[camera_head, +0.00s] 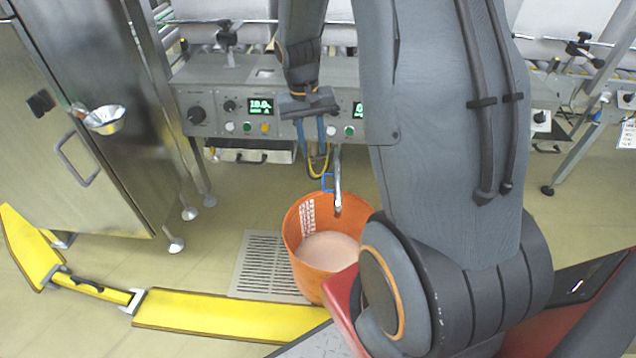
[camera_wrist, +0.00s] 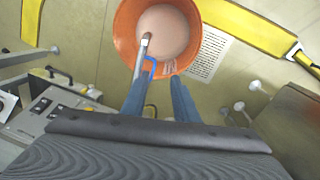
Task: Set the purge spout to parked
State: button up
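The purge spout (camera_head: 338,182) is a grey metal pipe hanging from the front of the machine panel, its lower end over the orange bucket (camera_head: 294,222). A blue loop handle (camera_head: 327,181) sticks out on its left side. In the wrist view the spout (camera_wrist: 140,56) ends above pinkish liquid in the bucket (camera_wrist: 125,35), with the blue handle (camera_wrist: 153,68) beside it. My gripper (camera_head: 313,147) points down in front of the panel, above the handle. Its blue fingers are apart and empty. In the wrist view the handle lies just beyond the gap between the fingertips (camera_wrist: 157,82).
The control panel (camera_head: 240,88) with knobs, buttons and displays stands behind my gripper. A yellow floor barrier (camera_head: 220,315) and a floor drain grate (camera_head: 262,265) lie near the bucket.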

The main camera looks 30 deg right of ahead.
jog(key=m+b, duration=0.1)
jog(key=b, duration=0.2)
send_near(323, 179)
jog(key=f, duration=0.2)
jog(key=f+b, duration=0.1)
jog(key=f, duration=0.1)
jog(key=f+b, duration=0.1)
jog(key=f, duration=0.2)
jog(key=shift+d, duration=0.4)
jog(key=shift+c, duration=0.4)
grip_shut()
jog(key=shift+s, duration=0.15)
